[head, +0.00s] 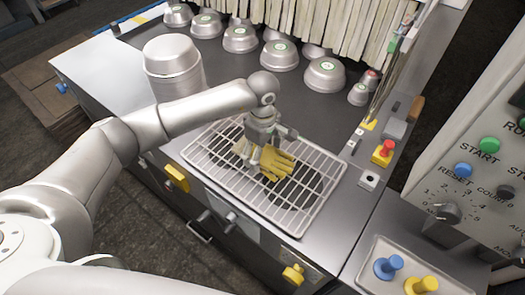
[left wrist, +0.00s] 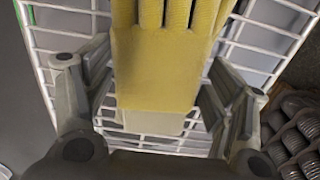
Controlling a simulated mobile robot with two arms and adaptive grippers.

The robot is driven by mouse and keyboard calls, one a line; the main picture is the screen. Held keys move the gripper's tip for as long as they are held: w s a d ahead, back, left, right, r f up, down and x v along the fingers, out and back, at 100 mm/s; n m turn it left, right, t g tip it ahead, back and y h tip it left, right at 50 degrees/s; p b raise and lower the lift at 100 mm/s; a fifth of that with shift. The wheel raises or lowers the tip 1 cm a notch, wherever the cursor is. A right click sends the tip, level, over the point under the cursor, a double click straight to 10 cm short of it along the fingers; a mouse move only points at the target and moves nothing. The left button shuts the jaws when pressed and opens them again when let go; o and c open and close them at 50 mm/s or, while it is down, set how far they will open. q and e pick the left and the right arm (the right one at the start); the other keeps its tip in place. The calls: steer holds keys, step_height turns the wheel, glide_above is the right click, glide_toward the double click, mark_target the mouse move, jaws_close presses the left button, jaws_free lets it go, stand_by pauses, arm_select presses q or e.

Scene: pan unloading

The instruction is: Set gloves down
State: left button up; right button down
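The yellow work gloves (head: 277,166) lie on a white wire rack (head: 310,215), fingers toward the right in the head view. My left gripper (head: 268,146) is directly over their cuff end. In the left wrist view, the gloves (left wrist: 158,65) lie between the spread fingers of my left gripper (left wrist: 160,75), one finger on each side of the cuff. The fingers look open and close to the cuff edges; firm contact cannot be made out. A paler cuff part shows below the yellow one. My right gripper is out of view.
A stack of round metal pans (head: 173,68) stands left of the rack. Several upturned pans with green labels (head: 279,55) line the back, before a strip curtain (head: 330,25). A red button (head: 384,150) and a control panel (head: 470,165) are at the right.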

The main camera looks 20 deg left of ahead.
arm_select(q)
steer(key=o, duration=0.4)
